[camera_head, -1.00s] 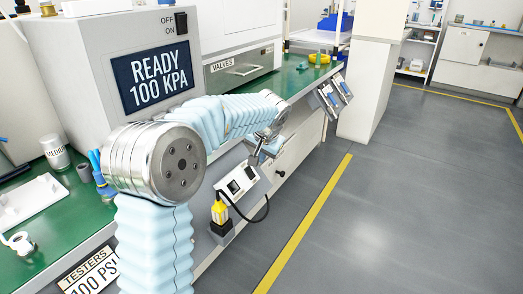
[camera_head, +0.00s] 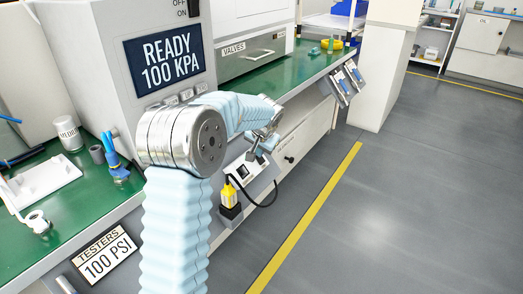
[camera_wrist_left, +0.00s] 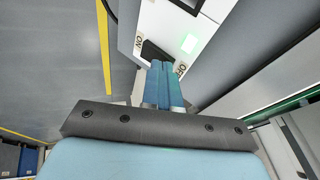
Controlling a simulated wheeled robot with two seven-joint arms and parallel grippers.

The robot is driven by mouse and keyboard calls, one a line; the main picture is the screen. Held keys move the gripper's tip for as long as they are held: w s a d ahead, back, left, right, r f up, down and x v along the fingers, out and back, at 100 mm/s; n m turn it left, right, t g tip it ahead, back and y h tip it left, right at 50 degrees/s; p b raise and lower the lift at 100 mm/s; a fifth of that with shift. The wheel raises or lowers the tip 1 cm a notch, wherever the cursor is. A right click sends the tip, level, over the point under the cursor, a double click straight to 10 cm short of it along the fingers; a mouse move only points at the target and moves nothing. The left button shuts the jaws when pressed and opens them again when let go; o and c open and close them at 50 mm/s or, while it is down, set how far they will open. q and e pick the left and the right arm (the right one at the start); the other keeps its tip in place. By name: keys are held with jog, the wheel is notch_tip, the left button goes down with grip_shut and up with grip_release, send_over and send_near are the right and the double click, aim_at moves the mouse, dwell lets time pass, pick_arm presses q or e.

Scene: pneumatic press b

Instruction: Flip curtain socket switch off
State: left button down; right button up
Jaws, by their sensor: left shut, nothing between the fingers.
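The curtain socket panel (camera_head: 246,170) is a pale plate on the bench front, below the table edge. In the left wrist view its dark rocker switch (camera_wrist_left: 152,50) sits between the printed ON and OFF labels, beside a lit green lamp (camera_wrist_left: 189,43). My left gripper (camera_head: 257,150) is at the panel's upper edge. In the left wrist view its blue fingers (camera_wrist_left: 160,66) are shut and empty, with the tips over the switch edge nearest me. I cannot tell whether they touch it. The fingers partly hide the switch. My right gripper is not in view.
A yellow plug (camera_head: 229,194) with a black cable hangs just below the panel. The floor to the right is clear.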

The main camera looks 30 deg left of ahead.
pick_arm(q)
jog(key=shift+a+f, duration=0.1)
jog(key=shift+a, duration=0.05)
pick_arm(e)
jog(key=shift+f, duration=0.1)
pick_arm(q)
jog(key=shift+d+f, duration=0.2)
jog(key=shift+d, duration=0.2)
jog(key=shift+d+b, duration=0.35)
jog(key=shift+b, duration=0.05)
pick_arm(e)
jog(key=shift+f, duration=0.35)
